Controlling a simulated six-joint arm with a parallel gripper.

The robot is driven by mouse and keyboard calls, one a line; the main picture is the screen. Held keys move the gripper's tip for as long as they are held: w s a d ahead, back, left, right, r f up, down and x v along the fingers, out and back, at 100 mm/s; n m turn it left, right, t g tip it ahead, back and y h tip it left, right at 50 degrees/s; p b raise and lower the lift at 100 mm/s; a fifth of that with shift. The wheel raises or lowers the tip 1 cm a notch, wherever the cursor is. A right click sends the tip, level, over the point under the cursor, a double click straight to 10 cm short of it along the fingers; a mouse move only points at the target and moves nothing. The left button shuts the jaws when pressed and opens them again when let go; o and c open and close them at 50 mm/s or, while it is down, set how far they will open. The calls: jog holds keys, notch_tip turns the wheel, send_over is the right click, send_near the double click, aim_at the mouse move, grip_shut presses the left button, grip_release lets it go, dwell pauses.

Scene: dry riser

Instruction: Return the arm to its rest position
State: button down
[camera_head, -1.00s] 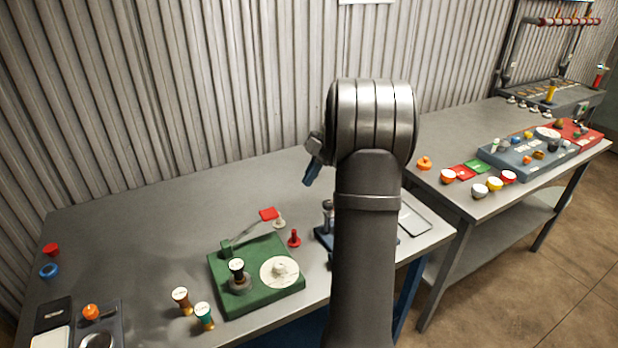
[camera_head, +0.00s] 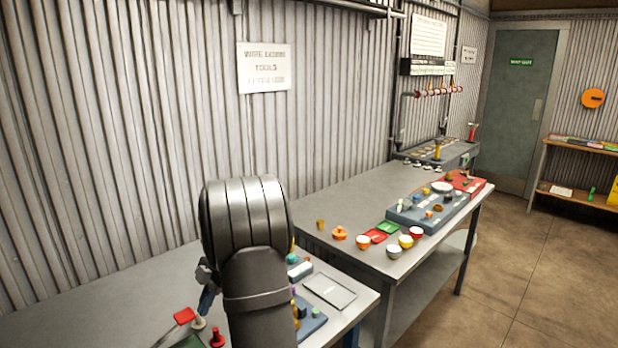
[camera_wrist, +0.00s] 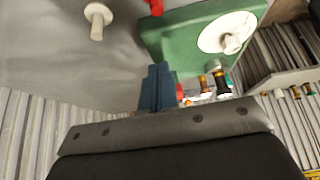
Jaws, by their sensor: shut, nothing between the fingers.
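My gripper shows in the wrist view with its two blue fingers (camera_wrist: 157,88) pressed together and nothing between them. The fingers appear above the near bench (camera_head: 90,300), close to a red-ended lever (camera_head: 184,316). In the wrist view a green board (camera_wrist: 165,40) with a white dial (camera_wrist: 228,32) lies beyond the fingertips.
A white peg (camera_wrist: 97,20) and dark-topped stoppers (camera_wrist: 220,80) show in the wrist view. A red peg (camera_head: 217,338) and a flat tray (camera_head: 330,291) lie near my arm. The far bench (camera_head: 340,220) bears small coloured pieces and a grey-blue board (camera_head: 425,215). Open floor lies to the right.

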aim_at(182, 315)
jog(key=s+a+r, duration=0.1)
jog(key=s+a+r+t+h, duration=0.1)
jog(key=r, duration=0.1)
jog(key=s+a+r+t+h, duration=0.1)
jog(key=r, duration=0.1)
jog(key=shift+s+a, duration=0.3)
jog(key=shift+a, duration=0.05)
jog(key=shift+w+d+r, duration=0.15)
jog(key=shift+w+d, duration=0.1)
jog(key=shift+s+a+r, duration=0.1)
jog(key=shift+s, duration=0.05)
jog(key=c, duration=2.1)
grip_release()
jog(key=o, duration=2.1)
jog(key=s+a+r, duration=0.1)
jog(key=s+r, duration=0.3)
jog(key=shift+a+r+h, duration=0.2)
jog(key=shift+a+h, duration=0.1)
jog(key=s+r+t+h, duration=0.2)
jog(key=s+r, duration=0.9)
jog(key=s, duration=0.2)
notch_tip(182, 315, down, 10)
jog(key=shift+r, duration=0.15)
jog(key=shift+s, duration=0.1)
